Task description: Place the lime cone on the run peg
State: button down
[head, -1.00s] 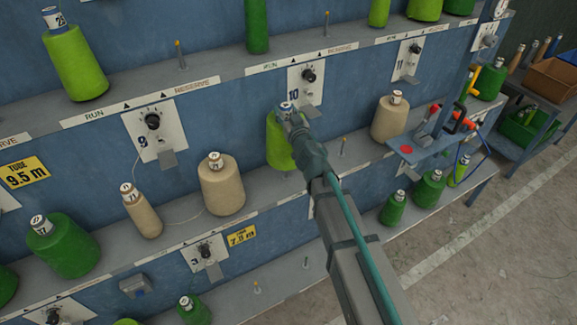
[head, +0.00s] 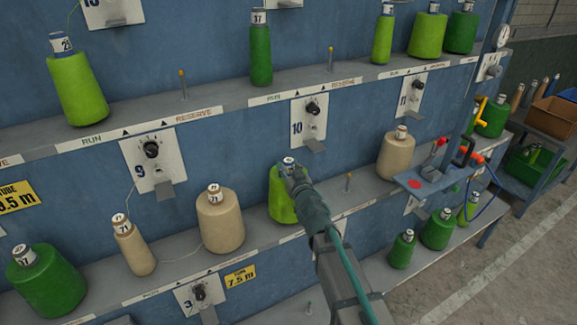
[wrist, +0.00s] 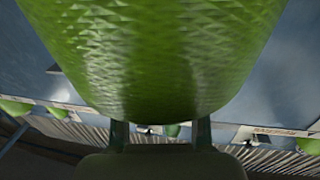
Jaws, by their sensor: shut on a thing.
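The lime cone (head: 281,205) is a bright green package with a white-labelled tube top. It appears upright at the lower shelf (head: 175,262), below panel 10 (head: 309,122). My gripper (head: 291,172) is shut on its top, covering its upper right side. In the wrist view the lime cone (wrist: 160,50) fills the upper middle, with my gripper (wrist: 160,133) and its two fingers below. No peg shows under the cone; I cannot tell whether its base touches the shelf.
A wide beige cone (head: 220,222) and a narrow beige cone (head: 133,247) stand to the left, joined by yarn. Another beige cone (head: 396,155) stands to the right, near a small bracket with a red dot (head: 415,184). Dark green cones stand lower right.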

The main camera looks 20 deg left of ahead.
jog(key=shift+f, duration=0.5)
jog(key=shift+f+b, duration=0.15)
jog(key=shift+b, duration=0.15)
jog(key=c, duration=0.6)
grip_release()
jog(key=shift+s, duration=0.1)
